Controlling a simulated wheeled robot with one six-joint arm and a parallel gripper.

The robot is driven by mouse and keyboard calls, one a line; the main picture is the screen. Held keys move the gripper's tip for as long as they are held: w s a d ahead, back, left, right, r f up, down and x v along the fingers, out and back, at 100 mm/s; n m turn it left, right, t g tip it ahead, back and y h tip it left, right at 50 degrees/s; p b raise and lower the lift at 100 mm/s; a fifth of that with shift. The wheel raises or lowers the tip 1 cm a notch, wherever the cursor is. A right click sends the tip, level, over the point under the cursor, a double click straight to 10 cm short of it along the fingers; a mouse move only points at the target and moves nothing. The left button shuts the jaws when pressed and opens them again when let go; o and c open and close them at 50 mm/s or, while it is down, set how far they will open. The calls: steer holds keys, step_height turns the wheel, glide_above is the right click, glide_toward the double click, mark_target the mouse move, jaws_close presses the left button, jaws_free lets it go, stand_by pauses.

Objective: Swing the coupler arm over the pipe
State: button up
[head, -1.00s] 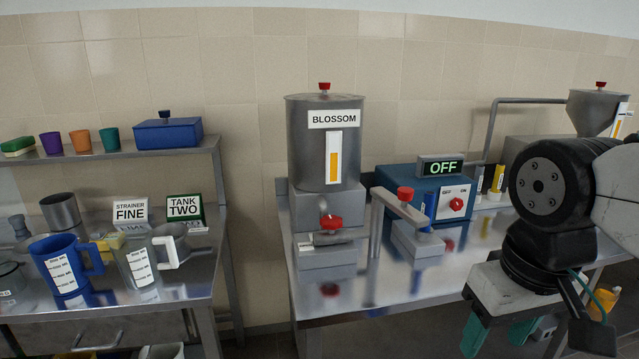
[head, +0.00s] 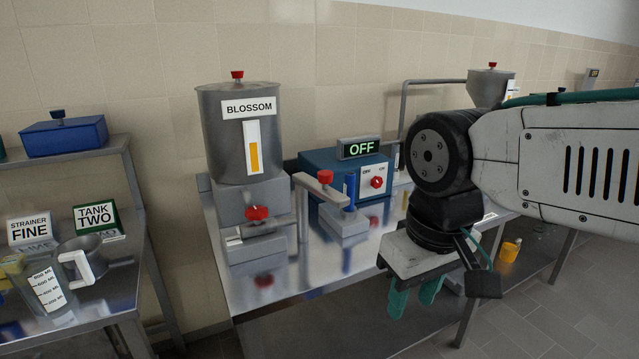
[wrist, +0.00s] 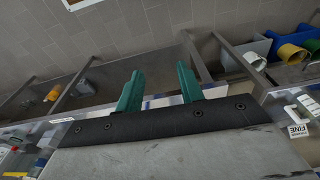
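The coupler arm (head: 320,190) is a grey bar with a red knob (head: 325,177). It is carried by an upright grey post (head: 302,220) on the steel bench. Its right end reaches close to a short blue upright pipe (head: 351,188) on a grey block; I cannot tell whether it is over the pipe or just beside it. My gripper (head: 413,297) points down, to the right of and nearer than the coupler arm, apart from it. In the wrist view my gripper (wrist: 159,88) has its two teal fingers spread with nothing between them.
The BLOSSOM tank (head: 238,140) with a red valve knob (head: 256,213) stands left of the coupler. Behind the pipe is a blue box (head: 325,160) with an OFF display (head: 360,148). A shelf with a blue container (head: 62,136) is at left. Open floor (head: 560,310) lies at right.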

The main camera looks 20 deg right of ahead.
steer(key=shift+a+f, duration=0.1)
steer(key=shift+a, duration=0.05)
steer(key=c, duration=0.5)
steer(key=shift+w+a+f+g, duration=0.15)
steer(key=shift+w+a+g, duration=0.05)
steer(key=shift+w+g, duration=0.1)
jaws_close()
steer(key=w+a+r+n+t+h, duration=0.1)
steer(key=w+r, duration=0.4)
steer(key=w, duration=0.9)
steer(key=w+a+r+n+t+h, duration=0.2)
steer(key=w+r+t, duration=0.3)
steer(key=w, duration=0.8)
steer(key=shift+w+a+r+n, duration=0.2)
steer(key=shift+w+a+n, duration=0.1)
steer(key=shift+w+a, duration=0.15)
